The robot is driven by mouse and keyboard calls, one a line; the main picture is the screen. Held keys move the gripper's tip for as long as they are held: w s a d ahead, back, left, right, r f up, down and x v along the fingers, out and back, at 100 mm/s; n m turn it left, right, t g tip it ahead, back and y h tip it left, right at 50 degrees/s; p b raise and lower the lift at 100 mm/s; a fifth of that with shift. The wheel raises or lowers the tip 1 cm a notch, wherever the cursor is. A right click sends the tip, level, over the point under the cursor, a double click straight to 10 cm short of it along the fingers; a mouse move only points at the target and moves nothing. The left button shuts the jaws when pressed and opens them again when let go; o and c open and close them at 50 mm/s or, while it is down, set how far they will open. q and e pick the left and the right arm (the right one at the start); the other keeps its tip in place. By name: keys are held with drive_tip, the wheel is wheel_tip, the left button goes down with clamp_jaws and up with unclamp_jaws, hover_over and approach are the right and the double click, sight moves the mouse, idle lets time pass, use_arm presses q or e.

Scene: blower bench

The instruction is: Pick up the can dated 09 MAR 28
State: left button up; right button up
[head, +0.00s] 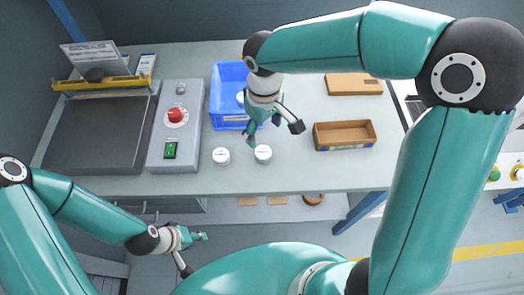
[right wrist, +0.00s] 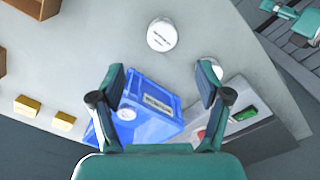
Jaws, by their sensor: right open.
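Two white round cans stand on the bench near its front edge: a left can (head: 221,156) and a right can (head: 263,153). In the right wrist view the right can (right wrist: 162,34) is in the clear, and the left can (right wrist: 212,66) is partly hidden by a finger. Another white-lidded can (right wrist: 126,113) is in the blue bin (right wrist: 172,130). The lids carry dark print too small to read. My right gripper (head: 263,130) is open and empty above the bench, between bin and right can. My left gripper (head: 196,238) is low in front of the bench; its jaws are unclear.
A grey control box (head: 158,150) with a red button stands left of the cans, beside a dark plate (head: 95,135). An open brown tray (head: 345,148) lies to the right, and a brown box (head: 353,84) behind it. The bench front between cans and tray is clear.

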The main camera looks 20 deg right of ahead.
sight(263, 151)
wheel_tip(263, 151, down, 10)
drive_tip(key=shift+s+a+f+p, duration=0.15)
drive_tip(key=shift+f+p, duration=0.1)
drive_tip(key=shift+p, duration=0.3)
drive_tip(key=c, duration=1.2)
drive_tip(key=shift+c, duration=0.2)
drive_tip(key=shift+r, duration=0.2)
